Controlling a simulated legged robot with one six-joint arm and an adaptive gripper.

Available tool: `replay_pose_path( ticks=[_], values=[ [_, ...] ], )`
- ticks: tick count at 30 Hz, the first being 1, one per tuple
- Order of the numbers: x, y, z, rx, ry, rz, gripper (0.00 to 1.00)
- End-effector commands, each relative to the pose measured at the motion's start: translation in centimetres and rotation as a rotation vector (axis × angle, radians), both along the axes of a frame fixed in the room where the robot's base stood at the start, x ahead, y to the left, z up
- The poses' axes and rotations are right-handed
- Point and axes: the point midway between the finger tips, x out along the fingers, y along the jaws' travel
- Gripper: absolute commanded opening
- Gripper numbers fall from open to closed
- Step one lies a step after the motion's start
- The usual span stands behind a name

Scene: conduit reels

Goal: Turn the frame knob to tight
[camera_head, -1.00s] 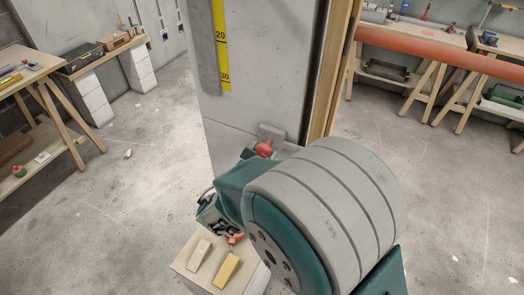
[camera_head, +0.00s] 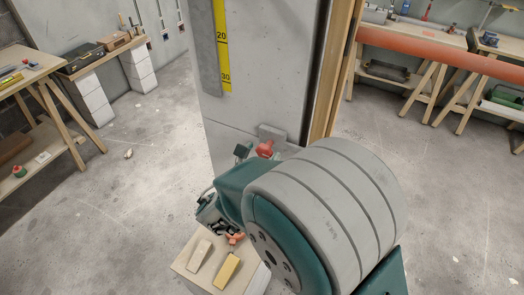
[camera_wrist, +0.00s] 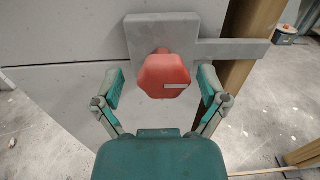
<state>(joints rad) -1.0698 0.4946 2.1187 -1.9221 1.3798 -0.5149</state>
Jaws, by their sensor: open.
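The frame knob (camera_wrist: 164,76) is a red faceted knob with a pale mark at its lower right, on a grey plate (camera_wrist: 150,25) against the wall panel. In the wrist view it sits between the two spread fingers of my gripper (camera_wrist: 161,88), apart from both. In the head view the knob (camera_head: 265,149) shows just beyond my arm, with one green fingertip of my gripper (camera_head: 243,150) to its left. The rest of the gripper is mostly hidden by my arm there.
A wooden post (camera_head: 328,80) stands right of the panel. A small stand (camera_head: 187,262) below holds a beige wedge (camera_head: 199,254) and a yellow wedge (camera_head: 228,267). A second red knob (camera_head: 235,238) shows near it. Open floor lies left.

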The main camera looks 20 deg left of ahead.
Motion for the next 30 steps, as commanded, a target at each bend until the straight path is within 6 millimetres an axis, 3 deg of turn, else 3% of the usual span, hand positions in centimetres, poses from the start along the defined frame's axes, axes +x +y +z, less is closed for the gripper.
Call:
replay_pose_path(
  ticks=[8, 21, 30],
  values=[
    [-0.7, 0.0, -0.1, -0.001, 0.002, 0.002, 0.93],
    [-9.2, 1.1, -0.2, -0.001, 0.001, 0.004, 0.93],
    [-11.9, 1.4, -0.3, -0.002, 0.001, 0.000, 0.93]
  ],
)
